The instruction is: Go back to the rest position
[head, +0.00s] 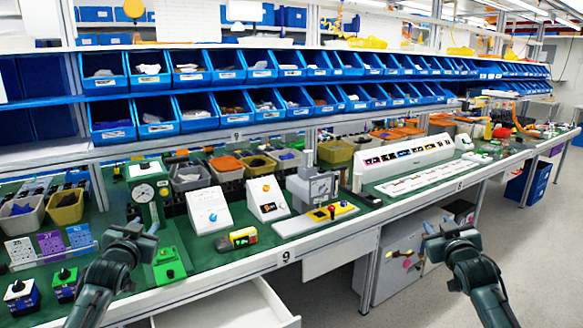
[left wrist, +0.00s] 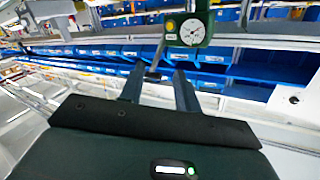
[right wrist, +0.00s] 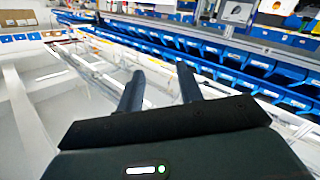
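My left gripper (head: 142,228) is raised in front of the green bench top at the left of the head view. Its two fingers stand apart with nothing between them in the left wrist view (left wrist: 160,88). My right gripper (head: 450,226) is over the open floor beyond the bench's front edge. Its fingers are also apart and empty in the right wrist view (right wrist: 160,90). Small boxes with black knobs stand at the left of the bench: a white-and-blue one (head: 19,292), a green one (head: 64,281) and a larger green one (head: 168,262).
The green bench top (head: 215,258) holds a dial gauge stand (head: 144,195), white meter boxes (head: 208,210) and a yellow-and-black box (head: 237,238). Blue bins (head: 205,110) line the shelves above. An open white drawer (head: 230,308) juts out below.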

